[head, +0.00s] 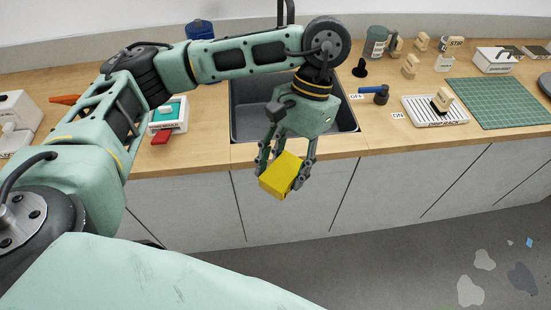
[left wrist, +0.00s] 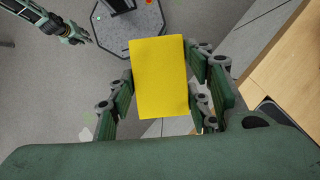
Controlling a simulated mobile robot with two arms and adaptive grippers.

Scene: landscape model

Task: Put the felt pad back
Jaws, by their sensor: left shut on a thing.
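A yellow rectangular block, which looks like the felt pad (head: 281,177), is held in my left gripper (head: 283,172). The gripper hangs in front of the counter's front edge, over the floor, below the sink. Its fingers are shut on the pad from both sides, and the pad is tilted. In the left wrist view the pad (left wrist: 159,77) fills the space between the fingers (left wrist: 165,92). My right gripper (left wrist: 78,36) shows small at the upper left of the left wrist view, and its jaws are too small to read.
The counter holds a dark sink (head: 245,120), a white box with a teal inside (head: 168,117), a white ribbed rack (head: 422,112) with a wooden-handled stamp, and a green mat (head: 500,102). A blue-handled tool (head: 372,91) lies beside the sink.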

